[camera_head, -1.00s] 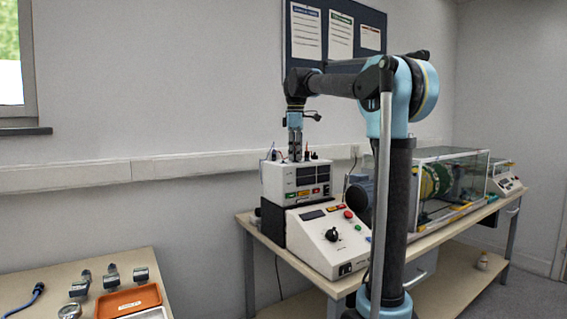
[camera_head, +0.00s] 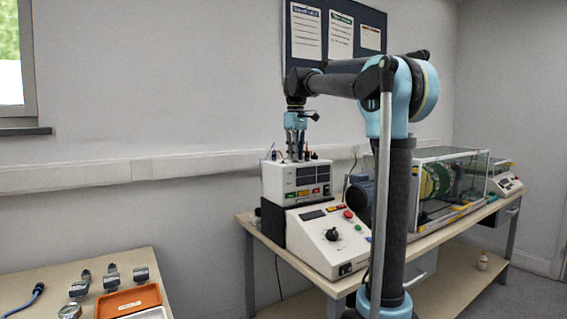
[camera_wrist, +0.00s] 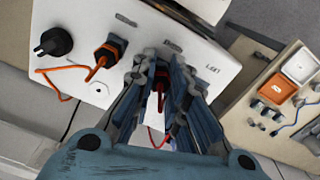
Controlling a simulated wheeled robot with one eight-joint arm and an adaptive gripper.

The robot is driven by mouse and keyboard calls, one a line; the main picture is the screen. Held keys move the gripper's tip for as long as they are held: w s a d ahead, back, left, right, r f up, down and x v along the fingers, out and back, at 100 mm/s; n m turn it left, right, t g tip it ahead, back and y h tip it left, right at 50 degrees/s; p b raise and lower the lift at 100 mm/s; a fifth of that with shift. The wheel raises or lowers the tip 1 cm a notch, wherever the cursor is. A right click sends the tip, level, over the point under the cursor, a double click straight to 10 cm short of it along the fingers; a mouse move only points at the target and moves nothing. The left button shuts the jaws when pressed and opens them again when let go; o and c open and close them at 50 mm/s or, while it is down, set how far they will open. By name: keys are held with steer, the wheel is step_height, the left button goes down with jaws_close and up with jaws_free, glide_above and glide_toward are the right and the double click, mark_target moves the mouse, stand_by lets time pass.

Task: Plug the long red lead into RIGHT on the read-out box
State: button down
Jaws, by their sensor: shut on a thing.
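The read-out box (camera_head: 283,178) is white with a dark display, and stands on a dark block on the bench. Its white top (camera_wrist: 205,70) fills much of the wrist view. My gripper (camera_wrist: 162,72) points down over the top and is shut on the dark-and-red plug (camera_wrist: 162,88). A thin red lead (camera_wrist: 155,138) and a white tag (camera_wrist: 153,106) show below the plug between the fingers.
An orange-lead plug (camera_wrist: 105,55) and a black plug (camera_wrist: 55,42) stand in the box top, left of my fingers. A sloped control console (camera_head: 330,238) is in front of the box. A side table holds an orange tray (camera_head: 128,300).

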steer(key=shift+m, duration=0.4)
steer(key=shift+m, duration=2)
steer(key=c, duration=1.5)
jaws_free()
steer(key=shift+r, duration=2.5)
